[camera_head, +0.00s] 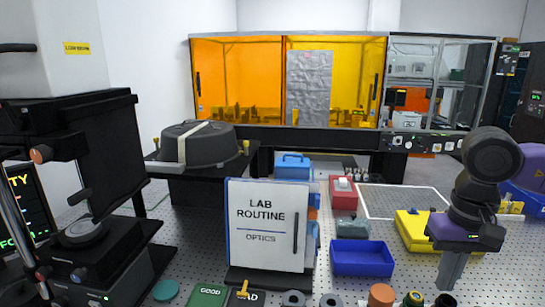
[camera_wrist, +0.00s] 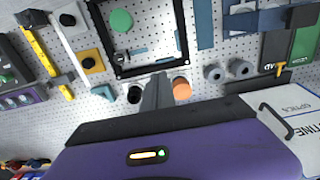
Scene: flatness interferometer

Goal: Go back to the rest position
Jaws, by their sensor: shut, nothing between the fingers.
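My gripper (camera_head: 449,284) hangs from my arm at the right of the head view, fingers pointing down over the perforated bench. Its two grey fingers are together and hold nothing. In the wrist view the fingers (camera_wrist: 159,82) show at the centre, above the purple gripper body. A black round part (camera_wrist: 134,94) and an orange cap (camera_wrist: 181,88) appear on either side of the fingers there. The orange cap also shows in the head view (camera_head: 381,294), left of the fingers.
A blue open bin (camera_head: 362,258) stands left of my gripper, and a yellow case (camera_head: 413,232) lies behind it. A white "LAB ROUTINE" board (camera_head: 267,225) stands mid-bench. A tall black instrument (camera_head: 95,150) fills the left. A black square frame (camera_wrist: 138,38) lies beyond the fingers.

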